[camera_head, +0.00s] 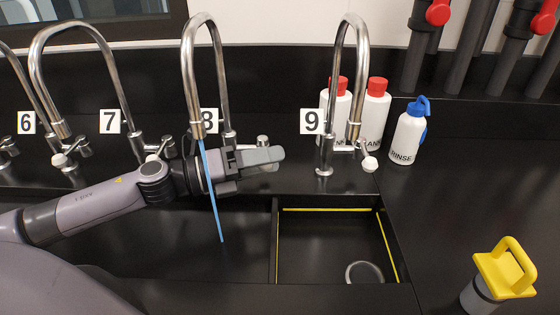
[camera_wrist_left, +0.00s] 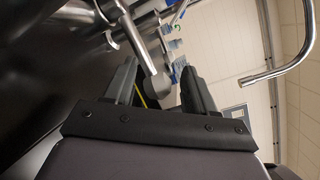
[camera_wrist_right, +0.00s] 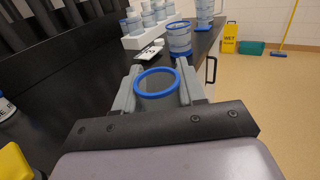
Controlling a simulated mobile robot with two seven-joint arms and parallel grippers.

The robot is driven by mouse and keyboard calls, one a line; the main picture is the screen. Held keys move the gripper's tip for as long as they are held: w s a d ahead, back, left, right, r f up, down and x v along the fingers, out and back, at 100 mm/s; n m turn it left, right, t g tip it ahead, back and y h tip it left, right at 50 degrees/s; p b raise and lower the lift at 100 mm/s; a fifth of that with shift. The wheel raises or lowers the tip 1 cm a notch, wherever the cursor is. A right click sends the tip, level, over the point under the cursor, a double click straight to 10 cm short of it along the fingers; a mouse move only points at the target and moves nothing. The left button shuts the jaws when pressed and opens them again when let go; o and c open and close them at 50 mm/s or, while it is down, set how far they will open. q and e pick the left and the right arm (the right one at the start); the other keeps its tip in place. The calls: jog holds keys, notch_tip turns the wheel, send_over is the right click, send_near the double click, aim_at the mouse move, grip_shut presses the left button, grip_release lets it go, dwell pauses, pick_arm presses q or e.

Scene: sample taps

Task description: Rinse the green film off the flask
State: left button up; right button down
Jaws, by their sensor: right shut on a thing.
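In the right wrist view my right gripper (camera_wrist_right: 157,88) is shut on a grey cup-like vessel with a blue rim (camera_wrist_right: 157,82), perhaps the flask. I see no green film on the part that shows; its lower body is hidden. My right gripper is outside the head view. My left gripper (camera_head: 265,158) is open beside tap 8 (camera_head: 190,70), just in front of its lever (camera_head: 262,140). In the left wrist view a round grey knob (camera_wrist_left: 158,88) shows between the spread fingers (camera_wrist_left: 160,92).
Tap 9 (camera_head: 335,70) stands right of it, over a sink basin marked by yellow lines (camera_head: 330,210). White red-capped bottles (camera_head: 376,110) and a blue-capped rinse bottle (camera_head: 408,135) stand behind. A yellow-handled object (camera_head: 505,268) is at front right. Several blue-banded jars (camera_wrist_right: 180,40) line the counter.

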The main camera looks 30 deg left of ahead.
pick_arm(q)
jog(key=shift+s+f, duration=0.1)
jog(key=shift+f, duration=0.05)
jog(key=shift+s+a+f, duration=0.1)
jog(key=shift+s+a, duration=0.2)
jog(key=shift+a, duration=0.1)
pick_arm(e)
jog(key=shift+f, duration=0.25)
jog(key=shift+f+b, duration=0.35)
jog(key=shift+b, duration=0.25)
pick_arm(q)
jog(key=v, duration=1.1)
jog(key=shift+r+p, duration=0.25)
jog(key=shift+p, duration=0.05)
pick_arm(e)
jog(key=shift+r, duration=0.35)
pick_arm(q)
jog(key=shift+o, duration=0.2)
jog(key=shift+d, duration=0.1)
